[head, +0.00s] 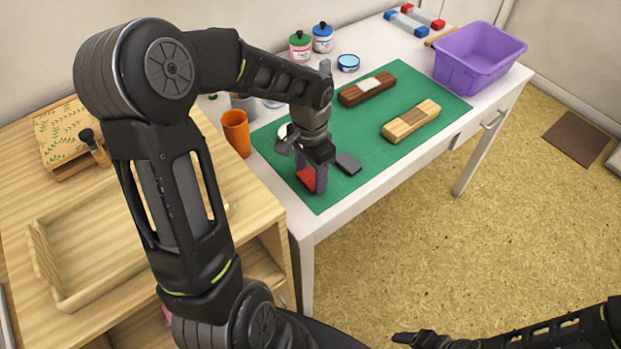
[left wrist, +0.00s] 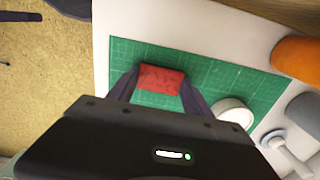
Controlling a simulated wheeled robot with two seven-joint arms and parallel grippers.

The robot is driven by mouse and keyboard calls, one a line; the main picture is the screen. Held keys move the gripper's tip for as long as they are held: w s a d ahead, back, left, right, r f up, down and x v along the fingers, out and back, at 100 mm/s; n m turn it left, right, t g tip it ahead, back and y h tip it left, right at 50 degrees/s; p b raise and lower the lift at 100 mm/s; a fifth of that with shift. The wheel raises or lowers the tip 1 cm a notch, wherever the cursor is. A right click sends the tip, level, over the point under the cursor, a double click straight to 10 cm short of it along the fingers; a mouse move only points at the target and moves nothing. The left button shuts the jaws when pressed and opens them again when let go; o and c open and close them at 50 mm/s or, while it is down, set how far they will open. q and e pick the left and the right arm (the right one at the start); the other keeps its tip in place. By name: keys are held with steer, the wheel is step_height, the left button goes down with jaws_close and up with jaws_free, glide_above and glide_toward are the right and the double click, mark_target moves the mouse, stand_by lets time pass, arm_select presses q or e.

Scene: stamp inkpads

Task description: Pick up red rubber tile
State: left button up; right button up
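The red rubber tile (head: 306,179) is at the near left part of the green cutting mat (head: 343,187). My left gripper (head: 312,181) is low over the mat at the tile, pointing down. In the left wrist view the tile (left wrist: 161,79) shows between the two spread fingertips of my left gripper (left wrist: 160,86), very close to both. I cannot tell whether the fingers press on it. A dark grey tile (head: 347,163) lies flat just right of my left gripper. My right gripper (head: 424,340) is at the bottom edge of the head view, away from the table; its opening is unclear.
An orange cup (head: 236,133) and a white round object (left wrist: 234,112) stand close by. A dark brown block (head: 367,90) and a light wooden block (head: 411,121) lie on the mat. A purple basket (head: 479,57) stands at the right. Jars line the back.

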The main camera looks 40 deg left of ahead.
mark_target(311, 178)
arm_select(q)
steer(key=c, duration=0.7)
steer(key=shift+c, duration=0.2)
step_height(311, 178, up, 10)
stand_by(0.7)
